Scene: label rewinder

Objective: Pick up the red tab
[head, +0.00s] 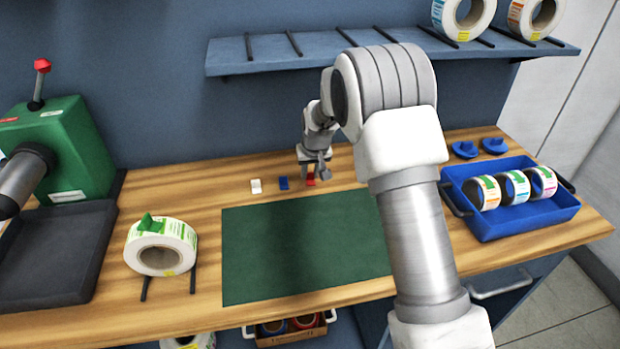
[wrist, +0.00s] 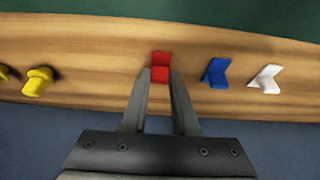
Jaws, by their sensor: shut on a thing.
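The red tab (head: 310,180) is at the back of the wooden bench, behind the green mat. My gripper (head: 314,172) reaches down to it from above. In the wrist view the red tab (wrist: 160,67) sits between the fingertips of my gripper (wrist: 159,75), which are shut on it. Its upper part shows past the fingertips. I cannot tell whether the tab touches the bench or is slightly above it.
A blue tab (head: 283,183) and a white tab (head: 256,185) stand to the left of the red one. Yellow pieces (wrist: 38,82) lie on the other side. The green mat (head: 290,260) is clear. A shelf (head: 290,52) hangs above; a blue crate (head: 500,228) holds rolls at right.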

